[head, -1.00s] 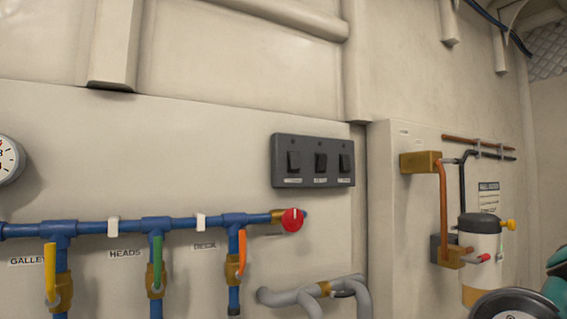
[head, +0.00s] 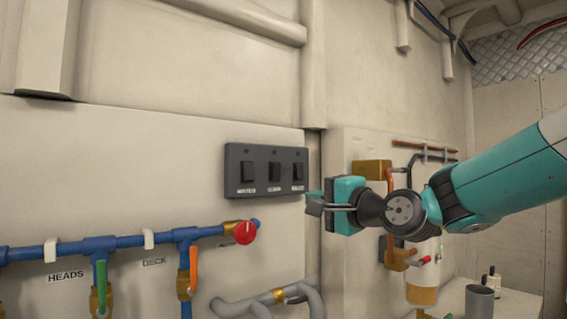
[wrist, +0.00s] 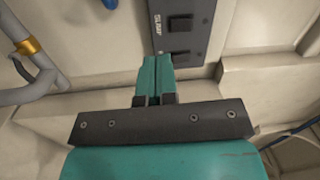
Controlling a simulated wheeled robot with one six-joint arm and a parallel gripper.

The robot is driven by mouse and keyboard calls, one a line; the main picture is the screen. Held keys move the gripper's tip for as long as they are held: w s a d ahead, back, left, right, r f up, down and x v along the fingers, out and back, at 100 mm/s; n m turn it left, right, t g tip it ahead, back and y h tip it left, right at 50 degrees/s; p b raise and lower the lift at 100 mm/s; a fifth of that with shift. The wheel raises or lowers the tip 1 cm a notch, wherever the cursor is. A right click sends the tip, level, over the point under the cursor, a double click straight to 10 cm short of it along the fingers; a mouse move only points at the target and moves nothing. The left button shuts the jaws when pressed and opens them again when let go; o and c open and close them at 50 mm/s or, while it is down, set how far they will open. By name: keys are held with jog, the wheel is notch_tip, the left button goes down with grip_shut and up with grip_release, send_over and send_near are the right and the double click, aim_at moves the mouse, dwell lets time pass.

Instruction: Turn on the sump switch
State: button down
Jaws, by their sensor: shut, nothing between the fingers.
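A dark switch panel (head: 266,190) with three black rocker switches is on the wall, left of my gripper in the head view. In the wrist view the panel's near end (wrist: 205,35) shows two rockers. The label "SUMP" stands beside the upper one (wrist: 180,22), apparently the middle switch (head: 274,172). The nearer rocker (wrist: 177,54) is just beyond my fingertips. My gripper (head: 312,204) is shut and empty by the panel's lower right corner; its teal fingers (wrist: 155,60) point at the panel. Contact cannot be told.
Blue pipes with a red knob (head: 245,232) and colored valve handles run below left of the panel. Grey hoses (head: 270,301) lie below. A brass block (head: 371,170) and a filter unit stand right, behind my arm. The wall above the panel is clear.

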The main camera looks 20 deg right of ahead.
aim_at(277, 168)
jog(key=d+r+m+t, duration=0.1)
jog(key=w+d+r+m+t, duration=0.1)
jog(key=shift+d+r+h, duration=0.15)
jog(key=shift+r+h, duration=0.15)
jog(key=shift+r, duration=0.1)
jog(key=shift+w, duration=0.15)
jog(key=p+x, duration=0.7)
jog(key=x, duration=0.5)
jog(key=shift+w+a+r, duration=0.2)
jog(key=shift+w+a, duration=0.05)
jog(key=shift+w, duration=0.05)
jog(key=shift+w+a+f+p, duration=0.1)
jog(key=shift+w+a+p, duration=0.2)
jog(key=shift+w, duration=0.25)
